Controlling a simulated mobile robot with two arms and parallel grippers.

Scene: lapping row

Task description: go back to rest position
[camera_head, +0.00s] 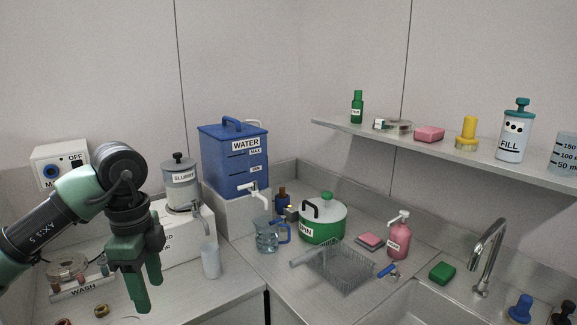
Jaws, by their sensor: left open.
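My left gripper (146,287) hangs at the lower left with its fingers pointing down. It is open, and nothing shows between its fingers. It is in front of the white box under the slurry container (181,186), above the left counter. A pale cup (211,262) stands to its right, apart from it. My right gripper is not in view.
A wall shelf (450,155) and a tap (490,250) are on the right.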

